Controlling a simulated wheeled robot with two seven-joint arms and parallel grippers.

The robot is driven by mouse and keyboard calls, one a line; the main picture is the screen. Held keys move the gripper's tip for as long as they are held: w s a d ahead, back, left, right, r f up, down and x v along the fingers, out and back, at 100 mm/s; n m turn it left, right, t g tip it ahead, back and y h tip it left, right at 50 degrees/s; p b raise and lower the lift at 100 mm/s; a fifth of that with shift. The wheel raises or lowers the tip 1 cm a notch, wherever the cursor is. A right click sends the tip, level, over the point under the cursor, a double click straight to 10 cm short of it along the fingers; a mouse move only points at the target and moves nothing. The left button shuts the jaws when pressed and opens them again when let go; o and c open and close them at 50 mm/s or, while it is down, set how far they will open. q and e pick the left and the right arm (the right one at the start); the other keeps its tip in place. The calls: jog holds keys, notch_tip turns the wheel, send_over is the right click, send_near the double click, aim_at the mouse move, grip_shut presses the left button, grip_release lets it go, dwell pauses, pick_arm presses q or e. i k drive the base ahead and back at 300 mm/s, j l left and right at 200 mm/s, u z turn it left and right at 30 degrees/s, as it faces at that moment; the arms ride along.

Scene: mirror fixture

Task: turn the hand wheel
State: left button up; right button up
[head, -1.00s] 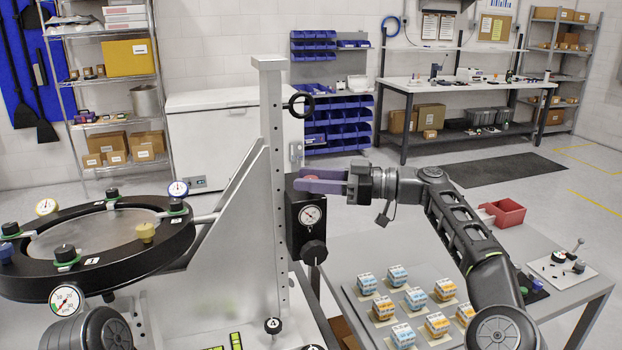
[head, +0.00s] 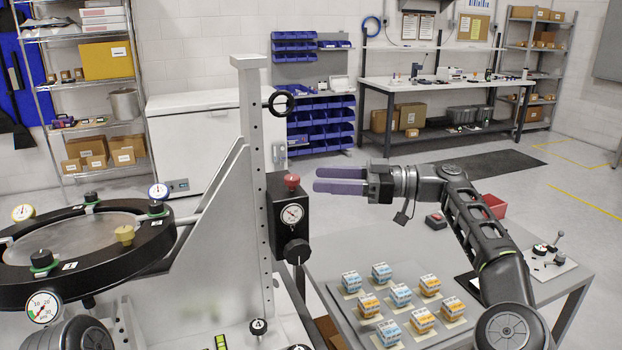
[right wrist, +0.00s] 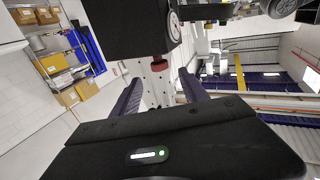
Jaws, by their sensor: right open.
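A black ring-shaped wheel (head: 281,103) stands out from the upper part of the pale upright column (head: 252,170); it looks like the hand wheel. Lower on the column is a black box (head: 275,205) with a dial (head: 292,213), a black round knob (head: 296,251) on its front and a red knob (head: 291,181) on top. My right gripper (head: 316,180) is open and empty, with purple fingers pointing left, just right of the red knob and apart from it in the picture. In the right wrist view, the red knob (right wrist: 160,63) shows between the spread fingers. My left gripper is out of view.
A round black-rimmed fixture (head: 150,252) with gauges and knobs stands at the left. A slanted pale plate (head: 215,220) braces the column. Several small boxes (head: 401,295) sit on the table at the lower right. A red bin (head: 492,206) lies behind my right arm.

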aim_at(297, 251)
jog(key=k, duration=1)
